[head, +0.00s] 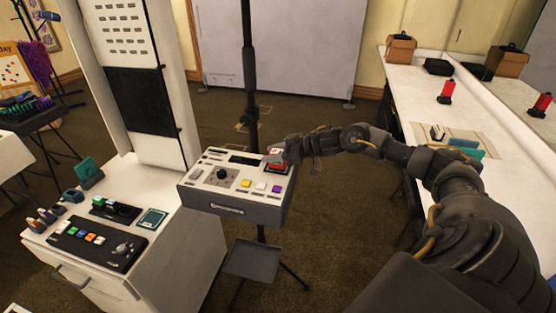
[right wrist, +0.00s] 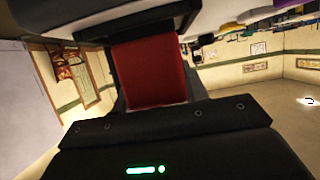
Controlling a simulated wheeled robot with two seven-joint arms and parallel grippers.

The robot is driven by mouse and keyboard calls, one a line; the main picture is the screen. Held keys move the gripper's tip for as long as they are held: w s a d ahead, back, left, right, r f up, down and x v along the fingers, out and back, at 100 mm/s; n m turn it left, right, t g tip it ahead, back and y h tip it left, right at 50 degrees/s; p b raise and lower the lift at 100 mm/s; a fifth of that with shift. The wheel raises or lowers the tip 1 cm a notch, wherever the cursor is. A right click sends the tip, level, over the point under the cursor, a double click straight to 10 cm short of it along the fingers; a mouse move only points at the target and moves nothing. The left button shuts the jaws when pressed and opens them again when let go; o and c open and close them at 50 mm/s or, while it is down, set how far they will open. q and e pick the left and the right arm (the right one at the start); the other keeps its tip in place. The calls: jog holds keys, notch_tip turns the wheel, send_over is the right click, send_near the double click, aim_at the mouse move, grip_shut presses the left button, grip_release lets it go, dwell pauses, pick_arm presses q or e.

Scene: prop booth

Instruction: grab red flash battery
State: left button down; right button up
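A red flash battery (right wrist: 150,72) fills the space between the dark fingers of my right gripper (right wrist: 152,85) in the right wrist view. The fingers lie close against both its sides. In the head view my right gripper (head: 277,157) is over the back right corner of the grey console, and the red battery (head: 276,168) shows low beneath it. The gripper hides most of it, and I cannot tell whether it rests on the console or is clear of it. My left gripper is out of view.
The console (head: 235,209) with coloured buttons stands on a tripod. A white cabinet (head: 178,256) with a black button panel (head: 98,243) is at left.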

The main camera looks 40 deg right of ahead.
jog(key=c, duration=0.5)
jog(key=shift+r, duration=0.15)
jog(key=shift+r+b, duration=0.5)
jog(key=shift+r, duration=0.1)
jog(key=s+a+r+b, duration=0.1)
jog(key=s+a+r, duration=0.2)
jog(key=r, duration=0.1)
jog(key=s+a+r, duration=0.3)
jog(key=a, duration=0.1)
jog(key=s+a+r+b, duration=0.1)
jog(key=s+a+r, duration=0.2)
jog(key=r, duration=0.1)
jog(key=shift+a+r+b, duration=0.35)
jog(key=shift+a, duration=0.05)
